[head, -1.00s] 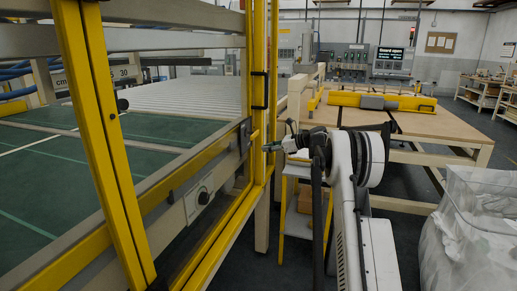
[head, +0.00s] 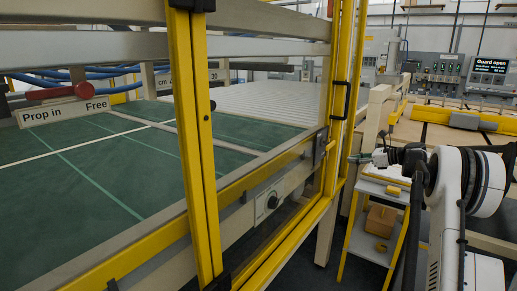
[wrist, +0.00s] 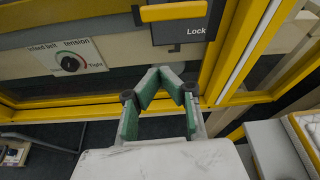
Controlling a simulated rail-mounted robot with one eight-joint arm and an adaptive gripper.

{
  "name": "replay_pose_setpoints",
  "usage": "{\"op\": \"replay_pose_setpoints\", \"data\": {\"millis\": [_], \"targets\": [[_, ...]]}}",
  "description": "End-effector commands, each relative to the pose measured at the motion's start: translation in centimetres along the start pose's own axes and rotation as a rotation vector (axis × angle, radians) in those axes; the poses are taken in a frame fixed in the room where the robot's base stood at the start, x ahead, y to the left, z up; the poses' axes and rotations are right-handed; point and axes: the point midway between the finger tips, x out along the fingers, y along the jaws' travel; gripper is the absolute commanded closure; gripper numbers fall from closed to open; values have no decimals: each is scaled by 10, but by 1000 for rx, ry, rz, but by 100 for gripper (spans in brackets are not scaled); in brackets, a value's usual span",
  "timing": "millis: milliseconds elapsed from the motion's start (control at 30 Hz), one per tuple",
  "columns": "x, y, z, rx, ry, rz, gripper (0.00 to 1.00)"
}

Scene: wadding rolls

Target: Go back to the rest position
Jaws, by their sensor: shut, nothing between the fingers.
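My gripper (head: 362,158) is at the end of my white and black arm, at the right of the head view. It points left toward the yellow guard frame (head: 335,110). In the wrist view my gripper (wrist: 164,72) has green-padded fingers that meet at the tips, with nothing between them. Beyond the fingers are a yellow rail, a dark panel marked "Lock" (wrist: 180,30) and a tension dial (wrist: 70,62). I cannot tell the exact gap between the fingertips and the frame.
A green machine bed (head: 70,180) lies behind the guard. A small stand (head: 365,235) with a cardboard box (head: 380,220) is below my gripper. A "Prop in / Free" sign (head: 65,112) has a red handle. A screen (head: 487,75) reads "Guard open".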

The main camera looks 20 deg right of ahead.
Motion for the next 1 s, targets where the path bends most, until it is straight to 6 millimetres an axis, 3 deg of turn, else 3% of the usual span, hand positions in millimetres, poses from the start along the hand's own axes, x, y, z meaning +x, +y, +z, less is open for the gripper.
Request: {"op": "replay_pose_setpoints", "data": {"millis": [133,267,600,1000], "targets": [[4,7,8,-24,12,5,100],[15,30,32,-99,54,18,100],[42,130,105,-430,214,89,100],[41,268,157,-852,372,209,100]]}}
